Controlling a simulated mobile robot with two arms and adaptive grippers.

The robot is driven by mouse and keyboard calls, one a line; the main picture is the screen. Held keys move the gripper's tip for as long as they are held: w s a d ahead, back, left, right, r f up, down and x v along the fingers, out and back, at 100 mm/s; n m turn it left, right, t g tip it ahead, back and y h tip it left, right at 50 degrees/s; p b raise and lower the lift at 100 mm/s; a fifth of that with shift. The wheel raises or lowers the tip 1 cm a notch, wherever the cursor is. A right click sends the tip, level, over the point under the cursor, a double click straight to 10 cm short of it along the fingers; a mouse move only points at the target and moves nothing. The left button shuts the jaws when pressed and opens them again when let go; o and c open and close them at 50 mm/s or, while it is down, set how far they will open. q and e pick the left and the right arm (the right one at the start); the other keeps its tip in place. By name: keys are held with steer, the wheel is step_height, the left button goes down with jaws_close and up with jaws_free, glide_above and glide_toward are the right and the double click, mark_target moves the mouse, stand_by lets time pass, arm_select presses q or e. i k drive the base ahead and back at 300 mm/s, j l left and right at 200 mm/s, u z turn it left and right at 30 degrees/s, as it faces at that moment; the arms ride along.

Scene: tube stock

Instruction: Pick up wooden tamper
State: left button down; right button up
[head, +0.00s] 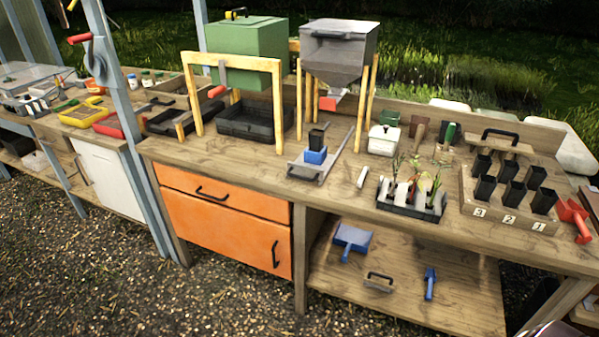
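A flat wooden board with a black arched handle (497,147) lies on the bench at the back right, behind a tray of black pots. It looks most like the wooden tamper. A brown wooden piece (418,131) stands further left, beside a white lidded box, and a green-handled tool with a wooden base (447,138) stands between the two. I cannot tell for certain which of these is the tamper. Neither of my grippers is in view.
The wooden tray (465,212) with several black pots and the seedling tray (425,213) fill the bench front. A red scoop (575,220) lies at the right. A grey hopper (338,50) rises on wooden posts. The lower shelf (400,255) holds blue tools.

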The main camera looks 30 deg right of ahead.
mark_target(421, 129)
steer(key=z, duration=1.65)
